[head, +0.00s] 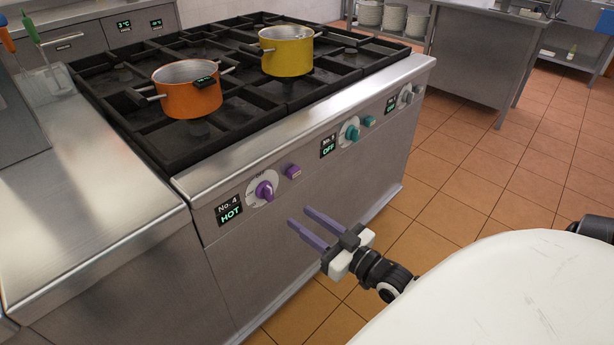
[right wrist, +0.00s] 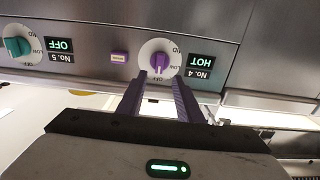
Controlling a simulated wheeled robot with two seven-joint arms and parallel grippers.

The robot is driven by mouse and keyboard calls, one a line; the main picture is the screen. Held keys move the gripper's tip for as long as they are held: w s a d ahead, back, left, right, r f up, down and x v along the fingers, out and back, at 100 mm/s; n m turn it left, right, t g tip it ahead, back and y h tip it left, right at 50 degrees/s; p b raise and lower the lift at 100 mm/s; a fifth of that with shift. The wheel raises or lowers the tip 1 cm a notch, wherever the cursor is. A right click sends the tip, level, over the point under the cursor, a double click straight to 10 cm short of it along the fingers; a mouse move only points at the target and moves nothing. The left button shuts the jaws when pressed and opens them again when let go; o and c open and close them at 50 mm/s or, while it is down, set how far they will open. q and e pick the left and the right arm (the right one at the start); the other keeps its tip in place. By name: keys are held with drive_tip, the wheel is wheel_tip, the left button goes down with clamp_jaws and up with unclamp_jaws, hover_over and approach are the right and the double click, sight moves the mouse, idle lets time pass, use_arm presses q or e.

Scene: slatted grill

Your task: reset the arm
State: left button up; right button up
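My right gripper (head: 298,216) is in front of the stove's front panel, below and to the right of the purple No. 4 knob (head: 264,191). Its two purple fingers are apart, with nothing held between them. In the right wrist view the open fingers (right wrist: 158,80) point at the panel, and the purple knob (right wrist: 160,61) shows between their tips. In the head view the tips are clear of the knob. The No. 4 display (head: 230,214) reads HOT. My left gripper is not in view.
The stove (head: 300,135) carries an orange pot (head: 190,98) and a yellow pot (head: 286,58) on its black grates. A purple button (head: 292,171) and teal knob (head: 352,133) sit along the panel. A steel counter (head: 85,205) adjoins at left. Tiled floor (head: 470,170) is free at right.

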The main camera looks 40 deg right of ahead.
idle(0.3)
drive_tip(key=s+a+f+n+g+y, duration=0.1)
drive_tip(key=s+a+f+g, duration=0.8)
drive_tip(key=s+a+f, duration=0.7)
drive_tip(key=s+a, duration=0.1)
drive_tip(key=a, duration=0.2)
drive_tip(key=shift+s+a+g, duration=0.2)
drive_tip(key=shift+g, duration=0.1)
drive_tip(key=shift+r, duration=0.1)
idle(1.7)
